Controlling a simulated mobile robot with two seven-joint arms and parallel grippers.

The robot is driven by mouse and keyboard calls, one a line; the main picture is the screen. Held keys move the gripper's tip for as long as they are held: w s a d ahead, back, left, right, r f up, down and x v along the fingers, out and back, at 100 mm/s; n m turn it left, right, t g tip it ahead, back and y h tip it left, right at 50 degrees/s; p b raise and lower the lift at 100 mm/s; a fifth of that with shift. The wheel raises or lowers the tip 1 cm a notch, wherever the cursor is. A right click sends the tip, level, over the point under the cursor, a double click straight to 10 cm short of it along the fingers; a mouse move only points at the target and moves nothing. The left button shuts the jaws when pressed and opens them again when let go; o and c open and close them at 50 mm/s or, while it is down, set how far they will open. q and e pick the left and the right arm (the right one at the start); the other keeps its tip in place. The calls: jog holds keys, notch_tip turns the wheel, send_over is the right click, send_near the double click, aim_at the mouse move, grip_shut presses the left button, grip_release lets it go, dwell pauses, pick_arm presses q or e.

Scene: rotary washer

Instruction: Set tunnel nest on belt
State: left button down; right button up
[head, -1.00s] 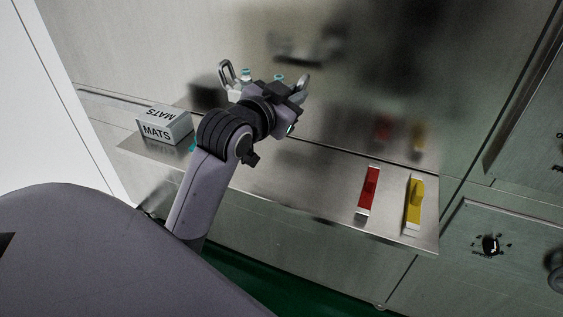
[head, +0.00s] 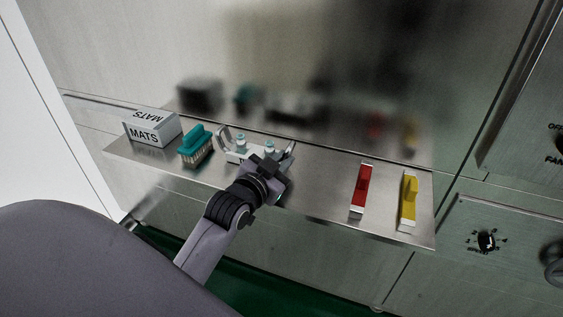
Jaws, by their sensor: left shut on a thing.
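My left gripper (head: 272,165) is shut on a pale fixture (head: 240,153) with teal knobs and curved metal loops at its two ends. The gripper covers part of the fixture. The fixture is at the back of the steel shelf (head: 322,180), and I cannot tell whether it touches the surface. I cannot tell whether this fixture is the tunnel nest. No belt is recognisable in this view. My right gripper is not in view.
A teal brush (head: 196,146) stands close left of the fixture, with a box marked MATS (head: 151,129) further left. A red piece (head: 361,187) and a yellow piece (head: 408,197) lie at the right end. A steel wall backs the shelf; knobs (head: 487,241) are at right.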

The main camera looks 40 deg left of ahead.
pick_arm(q)
jog(key=c, duration=1.1)
grip_release()
